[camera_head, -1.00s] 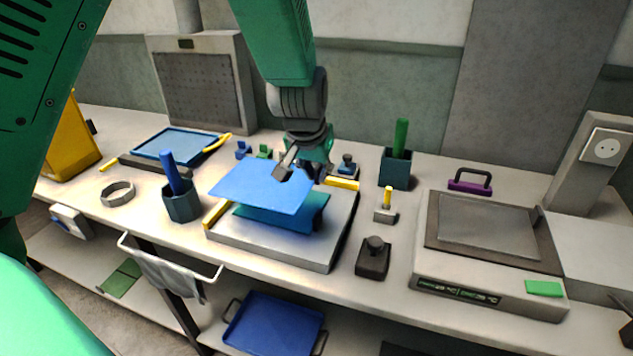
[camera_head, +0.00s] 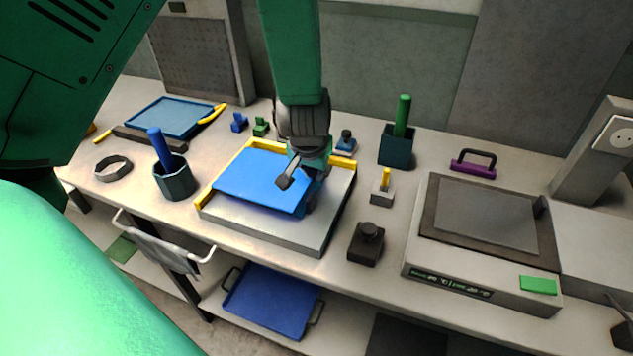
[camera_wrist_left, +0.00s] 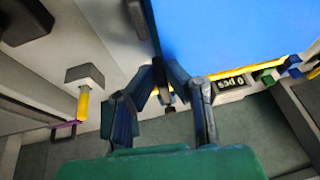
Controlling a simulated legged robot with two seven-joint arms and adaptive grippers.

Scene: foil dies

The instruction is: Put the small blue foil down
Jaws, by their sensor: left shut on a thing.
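The blue foil (camera_head: 262,178) is a flat, bright blue sheet. It lies over or just above the grey block with yellow edge strips (camera_head: 258,229); I cannot tell whether it fully touches. A darker edge shows under its front right corner. My left gripper (camera_head: 291,180) is shut on the foil's right edge. In the left wrist view the foil (camera_wrist_left: 235,35) fills the upper right, and the fingers of my left gripper (camera_wrist_left: 164,88) meet at its edge. My right gripper is not in view.
A dark cup with a blue handle (camera_head: 174,181) stands left of the block. A black knobbed weight (camera_head: 366,244) and a small yellow-handled stamp (camera_head: 382,189) stand to its right. A flat-plated machine (camera_head: 481,280) is farther right. A blue tray (camera_head: 168,117) lies at the back left.

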